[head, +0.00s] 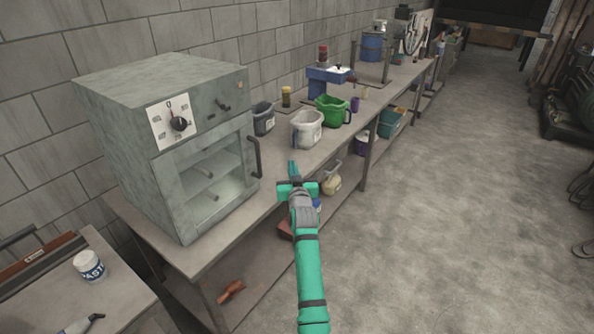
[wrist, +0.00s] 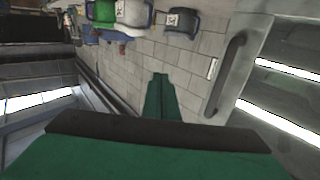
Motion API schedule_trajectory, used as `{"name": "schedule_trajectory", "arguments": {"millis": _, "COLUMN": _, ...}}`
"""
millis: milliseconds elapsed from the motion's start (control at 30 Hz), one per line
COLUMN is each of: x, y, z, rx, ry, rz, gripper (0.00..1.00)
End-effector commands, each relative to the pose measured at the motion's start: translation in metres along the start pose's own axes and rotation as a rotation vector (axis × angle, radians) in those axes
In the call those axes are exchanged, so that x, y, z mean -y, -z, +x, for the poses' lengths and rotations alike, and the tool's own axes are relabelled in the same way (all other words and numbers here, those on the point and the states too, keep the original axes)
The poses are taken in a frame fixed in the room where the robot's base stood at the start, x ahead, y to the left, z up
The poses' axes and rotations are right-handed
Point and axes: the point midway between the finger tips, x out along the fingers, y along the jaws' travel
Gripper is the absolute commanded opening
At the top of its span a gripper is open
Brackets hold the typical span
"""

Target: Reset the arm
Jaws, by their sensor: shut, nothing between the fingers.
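My arm, green with grey and black bands, reaches forward from the bottom middle of the head view. My gripper (head: 292,168) is at its end, in front of the long workbench's edge. Its fingers are together and hold nothing. In the wrist view the closed green fingers of my gripper (wrist: 160,80) point toward the block wall, and the picture is turned over. The gripper is to the right of the grey oven (head: 205,190) and its door handle (head: 254,158), apart from them in the head view. The oven handle also shows in the wrist view (wrist: 225,75).
The long workbench (head: 240,232) runs along the block wall. On it stand a white jug (head: 307,130), a green jug (head: 332,112) and a dark grey jug (head: 263,118). A low table at the left holds a white jar (head: 88,266). The concrete floor (head: 430,220) at the right is clear.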

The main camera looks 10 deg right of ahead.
Motion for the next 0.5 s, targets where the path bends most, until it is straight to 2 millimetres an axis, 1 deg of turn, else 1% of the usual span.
{"name": "schedule_trajectory", "arguments": {"millis": 33, "x": -0.003, "y": 0.0, "z": -0.004, "rx": 0.0, "ry": 0.001, "rz": 0.0, "gripper": 0.0}}
{"name": "schedule_trajectory", "arguments": {"millis": 167, "x": -0.007, "y": 0.0, "z": -0.011, "rx": 0.0, "ry": 0.006, "rz": -0.001, "gripper": 0.0}}
{"name": "schedule_trajectory", "arguments": {"millis": 267, "x": -0.006, "y": -0.006, "z": -0.017, "rx": 0.003, "ry": 0.008, "rz": 0.002, "gripper": 0.0}}
{"name": "schedule_trajectory", "arguments": {"millis": 367, "x": 0.002, "y": -0.024, "z": -0.029, "rx": 0.009, "ry": 0.012, "rz": 0.013, "gripper": 0.0}}
{"name": "schedule_trajectory", "arguments": {"millis": 467, "x": 0.018, "y": -0.055, "z": -0.051, "rx": 0.017, "ry": 0.015, "rz": 0.03, "gripper": 0.0}}
{"name": "schedule_trajectory", "arguments": {"millis": 500, "x": 0.024, "y": -0.069, "z": -0.062, "rx": 0.02, "ry": 0.016, "rz": 0.038, "gripper": 0.0}}
